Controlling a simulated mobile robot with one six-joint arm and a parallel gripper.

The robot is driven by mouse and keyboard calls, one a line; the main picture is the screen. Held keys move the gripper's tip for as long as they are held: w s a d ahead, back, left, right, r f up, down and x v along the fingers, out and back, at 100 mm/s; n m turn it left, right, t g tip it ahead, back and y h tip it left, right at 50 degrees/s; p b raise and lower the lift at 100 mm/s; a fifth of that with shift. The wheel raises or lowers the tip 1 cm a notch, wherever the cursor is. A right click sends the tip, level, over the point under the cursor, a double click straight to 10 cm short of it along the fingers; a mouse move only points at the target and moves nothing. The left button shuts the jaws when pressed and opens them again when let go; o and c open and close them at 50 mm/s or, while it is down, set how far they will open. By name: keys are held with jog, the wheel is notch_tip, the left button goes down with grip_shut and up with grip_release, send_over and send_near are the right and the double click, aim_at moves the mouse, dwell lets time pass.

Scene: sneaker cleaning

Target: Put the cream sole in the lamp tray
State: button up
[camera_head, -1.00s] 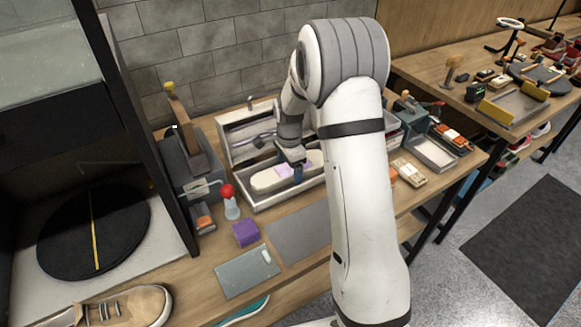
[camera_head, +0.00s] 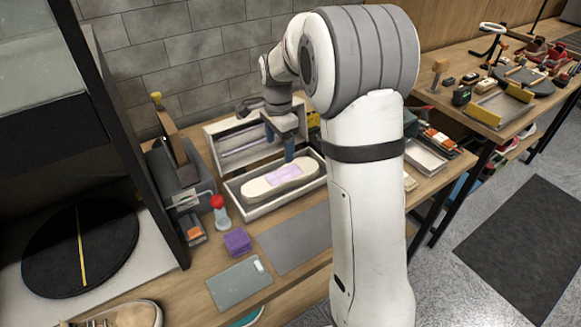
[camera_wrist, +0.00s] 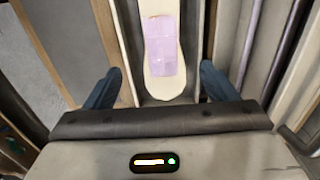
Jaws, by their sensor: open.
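The cream sole (camera_head: 255,187) lies flat in the shallow lamp tray (camera_head: 257,213), with a pale lilac patch (camera_head: 284,174) on its top. In the wrist view the sole (camera_wrist: 160,86) lies lengthwise between the tray's long walls, with the lilac patch (camera_wrist: 161,45) facing me. My gripper (camera_head: 280,146) is above the right part of the tray. Its two blue fingers (camera_wrist: 158,84) are wide apart, and nothing is held between them. The sole's near end shows between and below the fingers, apart from them.
The tray's raised lid (camera_head: 222,130) with lamp tubes stands behind it. A red-topped bottle (camera_head: 219,204), purple block (camera_head: 237,242) and grey mat (camera_head: 295,238) are in front and left. A grey-green board (camera_head: 238,284) lies near the bench edge.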

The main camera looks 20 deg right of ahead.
jog(key=s+r+n+t, duration=0.1)
jog(key=s+n, duration=0.6)
jog(key=s, duration=0.7)
jog(key=s+r+n+t, duration=0.1)
jog(key=s+r+n, duration=0.3)
jog(key=s, duration=1)
jog(key=n, duration=0.3)
jog(key=shift+d+r+n+t, duration=0.15)
jog(key=shift+d+n+t, duration=0.15)
jog(key=shift+d+t, duration=0.1)
